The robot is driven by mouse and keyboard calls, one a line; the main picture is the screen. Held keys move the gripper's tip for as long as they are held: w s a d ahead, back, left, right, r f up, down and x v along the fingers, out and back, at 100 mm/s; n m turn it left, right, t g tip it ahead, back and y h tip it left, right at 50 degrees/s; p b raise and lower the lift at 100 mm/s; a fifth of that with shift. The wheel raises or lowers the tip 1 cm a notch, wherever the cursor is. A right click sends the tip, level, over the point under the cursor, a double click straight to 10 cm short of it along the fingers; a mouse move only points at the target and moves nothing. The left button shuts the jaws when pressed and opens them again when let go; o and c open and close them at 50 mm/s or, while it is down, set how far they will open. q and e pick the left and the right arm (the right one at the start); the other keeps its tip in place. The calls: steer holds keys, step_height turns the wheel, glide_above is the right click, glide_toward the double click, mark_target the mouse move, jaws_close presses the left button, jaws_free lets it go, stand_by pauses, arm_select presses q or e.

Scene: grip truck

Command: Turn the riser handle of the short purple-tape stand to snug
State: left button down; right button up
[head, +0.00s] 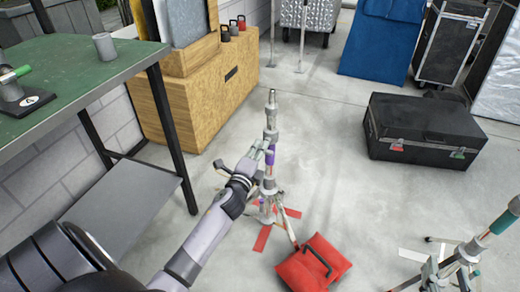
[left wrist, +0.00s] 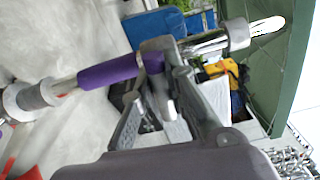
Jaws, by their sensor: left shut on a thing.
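The short purple-tape stand (head: 271,122) stands upright on its tripod legs on the concrete floor, in the middle of the head view. Its purple tape (left wrist: 105,71) shows clearly in the left wrist view, beside a grey collar on the column. My left gripper (head: 262,151) is at the stand's column, level with the tape. In the left wrist view its fingers (left wrist: 163,98) close on the grey riser handle (left wrist: 168,110) that sticks out from the collar. The fingers partly hide the handle, so its exact angle is unclear. My right gripper is not in view.
A red sandbag (head: 313,264) lies by the stand's legs. A green-topped table (head: 75,62) is at left, a wooden box (head: 205,95) behind. A black case (head: 420,125) stands at right. A green-tape stand (head: 497,226) is at lower right. Open floor lies between.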

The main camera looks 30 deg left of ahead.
arm_select(q)
steer(key=shift+n, duration=0.5)
steer(key=c, duration=1.6)
jaws_free()
steer(key=v, duration=1.2)
